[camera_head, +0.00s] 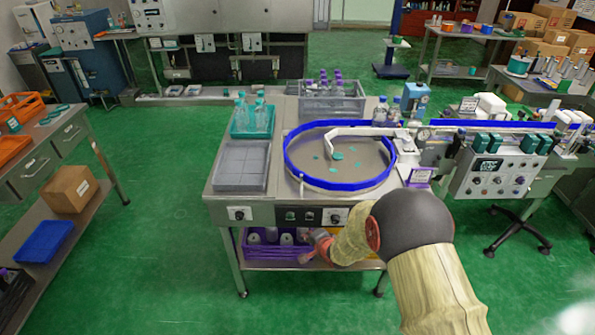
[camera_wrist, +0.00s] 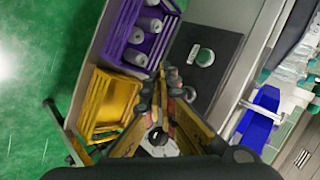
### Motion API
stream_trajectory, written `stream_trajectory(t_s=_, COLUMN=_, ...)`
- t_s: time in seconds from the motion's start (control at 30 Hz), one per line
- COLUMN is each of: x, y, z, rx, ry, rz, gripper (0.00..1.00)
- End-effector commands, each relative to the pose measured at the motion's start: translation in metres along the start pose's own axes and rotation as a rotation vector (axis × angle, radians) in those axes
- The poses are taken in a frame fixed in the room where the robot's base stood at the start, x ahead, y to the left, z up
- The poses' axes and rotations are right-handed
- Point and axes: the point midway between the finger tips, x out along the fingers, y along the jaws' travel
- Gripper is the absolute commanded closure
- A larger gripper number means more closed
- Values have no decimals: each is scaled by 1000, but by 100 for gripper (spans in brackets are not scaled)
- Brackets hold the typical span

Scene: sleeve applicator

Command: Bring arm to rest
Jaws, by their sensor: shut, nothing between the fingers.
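My gripper (camera_head: 308,250) is in front of the sleeve machine's table, below its front panel and close to the purple crate (camera_head: 291,252) on the lower shelf. In the wrist view the two fingers of my gripper (camera_wrist: 172,80) come together at their tips, with nothing held between them. My arm reaches in from the lower right of the head view and hides part of the shelf.
The blue-rimmed round turntable (camera_head: 340,187), grey tray (camera_head: 242,166) and teal tray (camera_head: 240,131) stand on the table. A yellow crate (camera_wrist: 105,105) is beside the purple crate. A dark panel with a round button (camera_wrist: 204,57) is near my fingers. Green floor lies open at left.

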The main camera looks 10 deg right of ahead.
Motion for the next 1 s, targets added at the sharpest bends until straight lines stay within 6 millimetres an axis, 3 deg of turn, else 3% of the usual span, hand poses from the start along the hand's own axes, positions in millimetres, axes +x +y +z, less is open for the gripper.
stream_trajectory(t_s=0.17, x=0, y=0, z=0, rx=-33, ry=0, rz=1, gripper=100)
stream_trajectory(t_s=0.27, x=0, y=15, z=0, rx=-138, ry=-3, rz=54, gripper=100)
stream_trajectory(t_s=0.37, x=-9, y=63, z=4, rx=-298, ry=-31, rz=204, gripper=100)
stream_trajectory(t_s=0.4, x=-19, y=85, z=6, rx=-368, ry=-55, rz=280, gripper=100)
stream_trajectory(t_s=0.47, x=-40, y=104, z=5, rx=-474, ry=-95, rz=381, gripper=100)
stream_trajectory(t_s=0.57, x=-91, y=109, z=0, rx=-640, ry=-172, rz=513, gripper=100)
stream_trajectory(t_s=0.6, x=-116, y=106, z=-2, rx=-702, ry=-208, rz=554, gripper=100)
stream_trajectory(t_s=0.77, x=-224, y=80, z=-2, rx=-902, ry=-354, rz=649, gripper=100)
stream_trajectory(t_s=0.9, x=-315, y=56, z=10, rx=-1015, ry=-443, rz=647, gripper=100)
stream_trajectory(t_s=1.0, x=-372, y=42, z=21, rx=-1069, ry=-469, rz=615, gripper=100)
